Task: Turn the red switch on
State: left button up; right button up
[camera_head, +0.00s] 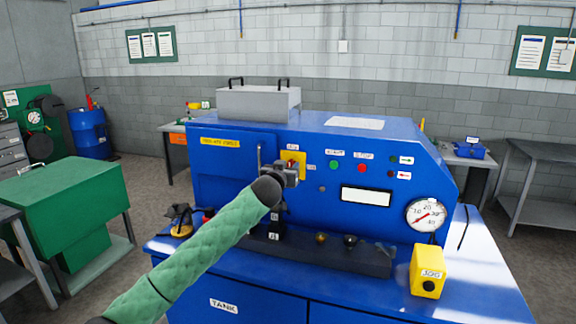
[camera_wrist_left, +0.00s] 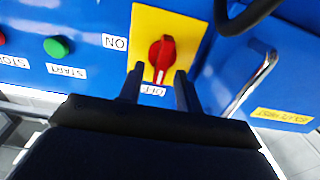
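The red switch (camera_wrist_left: 162,53) is a rotary knob on a yellow plate (camera_wrist_left: 185,25) on the blue machine's front. In the head view the yellow plate (camera_head: 300,157) shows behind my left gripper (camera_head: 291,172), which hides most of the knob. In the left wrist view my left gripper (camera_wrist_left: 158,85) is open. Its two dark fingers stand either side of the knob's lower end, with gaps visible. I cannot tell how near they are in depth. The knob's handle points roughly down the picture, towards a partly covered label. An ON label (camera_wrist_left: 115,42) sits left of the plate. My right gripper is not in view.
A green button (camera_wrist_left: 56,46) with a START label is left of the switch in the wrist view. A metal handle (camera_wrist_left: 250,85) stands out at its right. The machine's blue ledge (camera_head: 400,300) carries a yellow JOG box (camera_head: 428,271); a gauge (camera_head: 426,215) is above it.

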pick_arm(q)
jog(key=shift+w, duration=0.1)
grip_shut()
